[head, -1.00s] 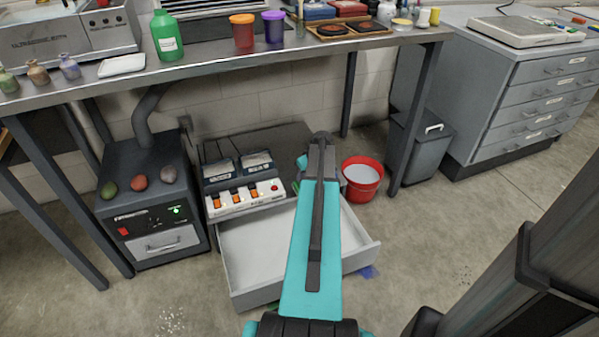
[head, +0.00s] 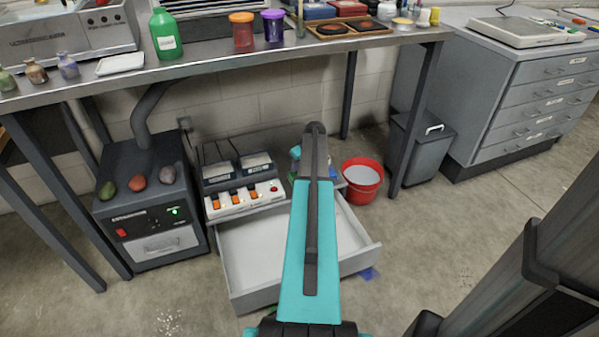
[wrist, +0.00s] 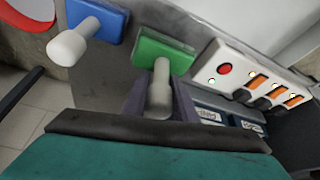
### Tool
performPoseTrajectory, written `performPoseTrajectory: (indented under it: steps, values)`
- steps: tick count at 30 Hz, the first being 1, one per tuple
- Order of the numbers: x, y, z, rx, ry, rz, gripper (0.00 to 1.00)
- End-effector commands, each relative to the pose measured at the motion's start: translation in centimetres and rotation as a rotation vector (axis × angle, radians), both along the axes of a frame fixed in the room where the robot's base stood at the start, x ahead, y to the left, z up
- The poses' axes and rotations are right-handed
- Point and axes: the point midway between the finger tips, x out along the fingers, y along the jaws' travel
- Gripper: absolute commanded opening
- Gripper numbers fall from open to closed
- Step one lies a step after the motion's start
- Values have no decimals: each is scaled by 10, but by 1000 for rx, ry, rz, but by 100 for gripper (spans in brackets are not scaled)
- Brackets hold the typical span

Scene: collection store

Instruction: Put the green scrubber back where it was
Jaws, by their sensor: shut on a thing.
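In the wrist view, the green scrubber (wrist: 166,52) is a flat green block with a pale, rounded handle. My gripper (wrist: 160,98) is shut on that handle, with a dark finger on each side. The block is over the grey cabinet top, and I cannot tell whether it touches it. A blue scrubber (wrist: 97,20) with a similar pale handle is on the left, apart from the green one.
An open, empty-looking drawer (head: 255,250) juts out below. A red bucket (head: 363,178) stands on the right. The bench (head: 225,68) overhangs behind. A dark unit with coloured stones (head: 150,220) is on the left.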

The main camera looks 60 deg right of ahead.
Motion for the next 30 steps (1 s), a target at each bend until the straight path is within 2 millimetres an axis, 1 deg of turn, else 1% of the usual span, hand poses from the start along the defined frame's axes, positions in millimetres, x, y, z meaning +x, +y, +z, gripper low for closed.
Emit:
performPoseTrajectory:
  steps: [2, 5, 12, 27, 28, 30]
  values:
    - [0, 0, -1, 0, 0, 0, 1]
    - [0, 0, -8, 0, 0, 0, 1]
    - [0, 0, -33, 0, 0, 1, 1]
    - [0, 0, -38, -1, -1, 1, 1]
    - [0, 0, -38, -1, -1, 1, 27]
    - [0, 0, -38, -1, -1, 1, 39]
